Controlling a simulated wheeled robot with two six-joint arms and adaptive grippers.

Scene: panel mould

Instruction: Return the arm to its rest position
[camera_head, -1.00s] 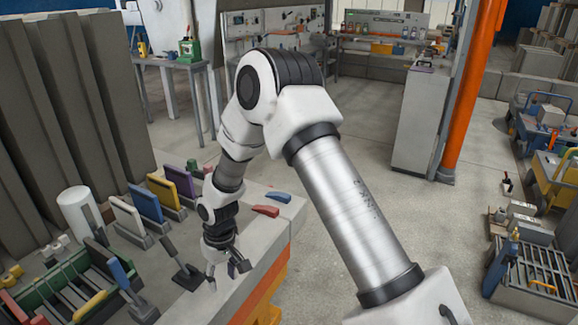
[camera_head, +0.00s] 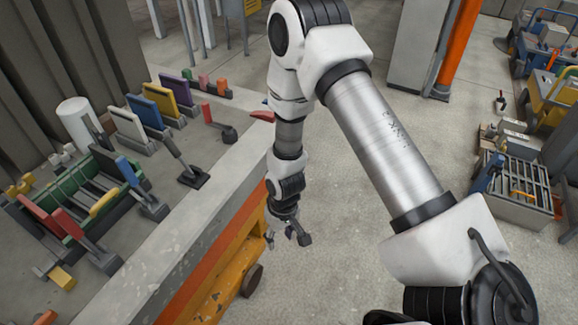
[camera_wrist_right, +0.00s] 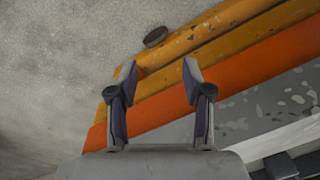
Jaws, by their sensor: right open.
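My right arm reaches down through the middle of the head view. Its right gripper (camera_head: 296,234) hangs just off the edge of the bench, over the floor, pointing down. In the right wrist view the two fingers of the right gripper (camera_wrist_right: 162,80) stand apart with nothing between them. Behind them show the orange side of the bench and the bare floor. My left gripper does not show in either view.
The bench (camera_head: 190,240) holds a green mould frame (camera_head: 85,195), coloured upright panels (camera_head: 148,112), a white cylinder (camera_head: 78,122) and a black-based lever (camera_head: 193,177). A slatted cart (camera_head: 515,195) stands at the right. Concrete floor lies open between.

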